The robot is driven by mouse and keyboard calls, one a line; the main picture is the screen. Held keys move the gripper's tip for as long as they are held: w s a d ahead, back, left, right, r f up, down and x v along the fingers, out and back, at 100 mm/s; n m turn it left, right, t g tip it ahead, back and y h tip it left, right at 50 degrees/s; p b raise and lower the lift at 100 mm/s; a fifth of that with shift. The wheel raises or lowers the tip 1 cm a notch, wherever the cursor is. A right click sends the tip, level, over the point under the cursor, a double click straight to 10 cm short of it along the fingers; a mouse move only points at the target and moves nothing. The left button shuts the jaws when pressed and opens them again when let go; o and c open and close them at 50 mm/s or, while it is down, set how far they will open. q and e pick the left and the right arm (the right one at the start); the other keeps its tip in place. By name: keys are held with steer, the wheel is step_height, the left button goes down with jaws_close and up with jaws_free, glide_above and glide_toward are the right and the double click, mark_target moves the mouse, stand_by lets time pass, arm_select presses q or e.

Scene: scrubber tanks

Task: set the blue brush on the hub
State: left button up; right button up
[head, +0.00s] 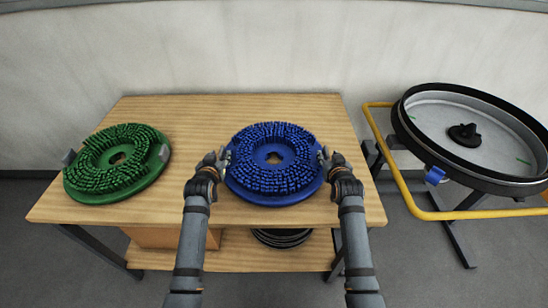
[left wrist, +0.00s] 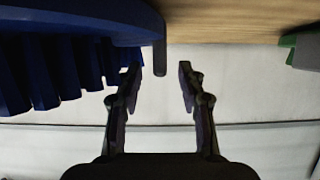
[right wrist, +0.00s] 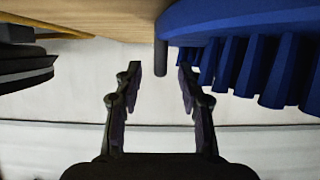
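The blue brush (head: 274,187), a round disc with bristles up and a central hole, lies on the wooden table. It also shows in the left wrist view (left wrist: 50,75) and the right wrist view (right wrist: 265,60). The black hub (head: 465,134) sits inside the tilted round pan at the right. My left gripper (head: 223,157) is open at the brush's left edge, a grey side tab (left wrist: 160,58) between its fingertips. My right gripper (head: 325,157) is open at the right edge, another tab (right wrist: 161,58) between its fingertips. Neither gripper is closed on its tab.
A green brush (head: 116,165) lies at the table's left (head: 75,212). The pan (head: 430,115) stands right of the table, with a yellow rail (head: 395,180) around its near side and a blue clip (head: 435,176) on its rim. A dark round stack (head: 282,238) is on the lower shelf.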

arm_select(q)
steer(key=shift+x, duration=1.75)
arm_select(e)
steer(key=shift+x, duration=1.8)
arm_select(q)
jaws_close()
arm_select(e)
jaws_close()
